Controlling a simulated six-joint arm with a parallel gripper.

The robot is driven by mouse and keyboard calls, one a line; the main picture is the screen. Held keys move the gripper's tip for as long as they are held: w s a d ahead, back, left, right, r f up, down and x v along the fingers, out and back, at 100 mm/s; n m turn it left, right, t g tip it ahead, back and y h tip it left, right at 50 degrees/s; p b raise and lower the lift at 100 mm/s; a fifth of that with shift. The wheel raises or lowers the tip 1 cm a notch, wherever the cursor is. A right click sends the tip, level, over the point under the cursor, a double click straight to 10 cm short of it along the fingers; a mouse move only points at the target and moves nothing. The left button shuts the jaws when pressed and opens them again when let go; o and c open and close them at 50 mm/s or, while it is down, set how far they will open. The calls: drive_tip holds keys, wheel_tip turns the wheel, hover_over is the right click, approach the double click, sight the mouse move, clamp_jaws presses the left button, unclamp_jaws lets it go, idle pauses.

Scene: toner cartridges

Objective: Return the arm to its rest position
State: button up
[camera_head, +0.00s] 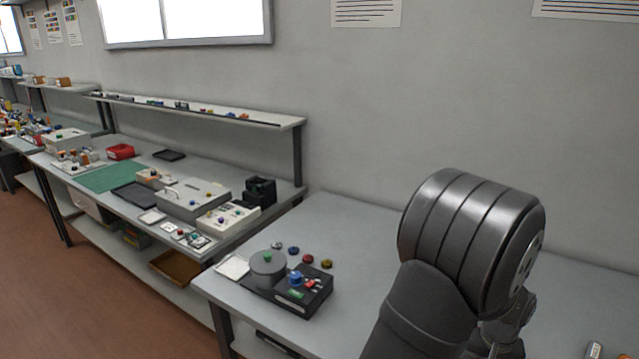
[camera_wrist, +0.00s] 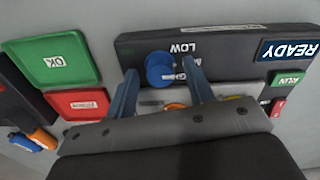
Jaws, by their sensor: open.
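In the wrist view my gripper (camera_wrist: 160,70) is open, with its two blue-grey fingers apart. A round blue cap (camera_wrist: 159,67) shows between the fingertips; I cannot tell whether they touch it. It is in front of a dark panel (camera_wrist: 228,48) with the words LOW and READY. An orange round thing (camera_wrist: 176,106) is partly hidden between the fingers, and a yellowish one lies to its right. In the head view my bent arm fills the lower right, and the gripper's fingers cannot be made out there.
A green OK tray (camera_wrist: 54,60) and a red tray (camera_wrist: 78,104) lie left of the gripper. Blue and orange pieces (camera_wrist: 42,138) are at far left. In the head view a dark device (camera_head: 300,292) stands on the near grey table (camera_head: 350,232), which has bare room beside it.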

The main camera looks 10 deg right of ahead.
drive_tip(key=n, duration=0.5)
wheel_tip(320, 180, up, 10)
drive_tip(key=shift+f+n, duration=0.25)
drive_tip(key=shift+n, duration=0.15)
drive_tip(key=o, duration=1.1)
drive_tip(key=shift+o, duration=0.2)
drive_tip(key=w+a+r+n, duration=0.4)
drive_tip(key=w+a+n, duration=0.1)
drive_tip(key=w, duration=0.2)
drive_tip(key=w+a+r+n, duration=0.3)
drive_tip(key=w+a+n, duration=0.2)
drive_tip(key=w, duration=0.3)
wheel_tip(320, 180, down, 9)
drive_tip(key=shift+s+f, duration=0.2)
